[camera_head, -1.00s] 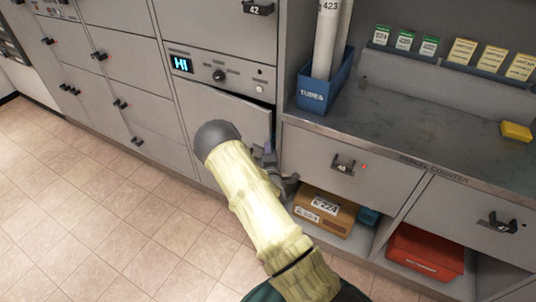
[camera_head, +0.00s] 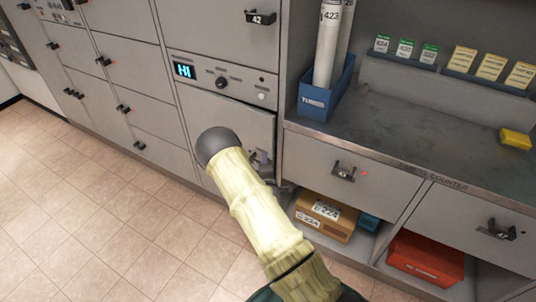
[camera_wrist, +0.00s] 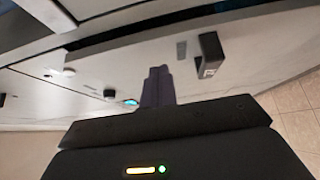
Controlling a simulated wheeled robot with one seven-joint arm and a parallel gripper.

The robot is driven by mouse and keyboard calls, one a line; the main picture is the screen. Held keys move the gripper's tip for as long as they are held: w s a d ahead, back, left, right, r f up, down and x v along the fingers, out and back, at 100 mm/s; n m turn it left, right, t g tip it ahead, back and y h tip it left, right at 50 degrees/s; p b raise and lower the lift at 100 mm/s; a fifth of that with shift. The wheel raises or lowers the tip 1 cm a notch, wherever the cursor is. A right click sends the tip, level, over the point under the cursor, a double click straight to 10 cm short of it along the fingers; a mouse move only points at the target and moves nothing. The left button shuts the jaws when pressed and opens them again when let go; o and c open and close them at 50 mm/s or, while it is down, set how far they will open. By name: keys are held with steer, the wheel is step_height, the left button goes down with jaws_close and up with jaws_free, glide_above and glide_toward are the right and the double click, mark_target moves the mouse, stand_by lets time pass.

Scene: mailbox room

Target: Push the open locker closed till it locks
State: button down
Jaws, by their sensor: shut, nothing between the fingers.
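The locker door (camera_head: 228,118) sits below the panel with the lit HI display (camera_head: 185,71). In the head view it looks nearly flush with the cabinet front; I cannot tell whether it is latched. My arm hides its lower middle. My gripper (camera_head: 262,157) is at the door's right side, mostly behind my arm. In the wrist view my gripper (camera_wrist: 157,72) is shut and empty, its fingers against or just in front of a light grey door face (camera_wrist: 240,65). A dark handle (camera_wrist: 209,55) stands to the right of the fingers. Contact is not clear.
The parcel counter (camera_head: 420,145) juts out at the right, with a blue tubes bin (camera_head: 325,97) on it. A cardboard box (camera_head: 325,217) and a red parcel (camera_head: 425,257) lie on the shelf below. The tiled floor (camera_head: 90,220) at left is clear.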

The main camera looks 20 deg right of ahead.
steer(key=s+d+p, duration=0.1)
steer(key=s+d, duration=0.5)
steer(key=d, duration=0.2)
steer(key=shift+d, duration=0.25)
steer(key=shift+r, duration=0.1)
